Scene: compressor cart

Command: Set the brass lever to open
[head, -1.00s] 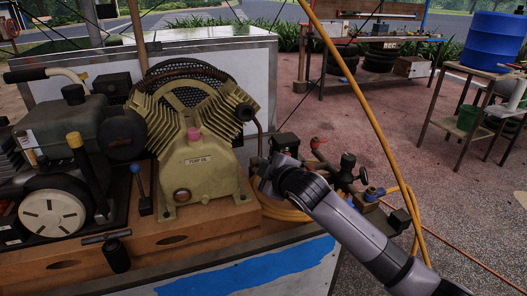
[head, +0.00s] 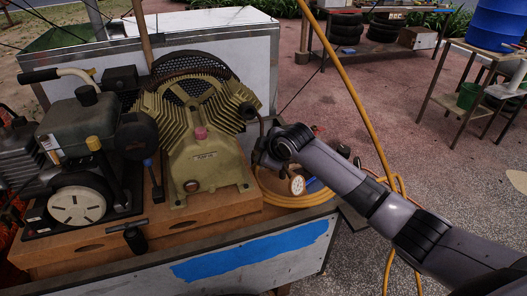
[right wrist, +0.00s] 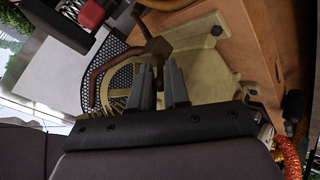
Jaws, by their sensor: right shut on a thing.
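My right arm reaches in from the right in the head view, and its gripper (head: 264,160) is beside the tan pump (head: 205,160), low at its right side. In the right wrist view the two fingers (right wrist: 160,80) are close together around a small dull brass piece (right wrist: 157,47), which looks like the brass lever. A curved copper-brown pipe (right wrist: 103,72) runs beside it. In the head view the lever is hidden by my wrist, and its exact angle cannot be told. My left gripper is not in view.
A white-faced gauge (head: 297,185) and a coiled yellow hose (head: 315,195) lie right next to my wrist. An engine (head: 85,140) stands left of the pump on the wooden base (head: 190,222). A yellow hose (head: 350,85) hangs across the space behind my forearm.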

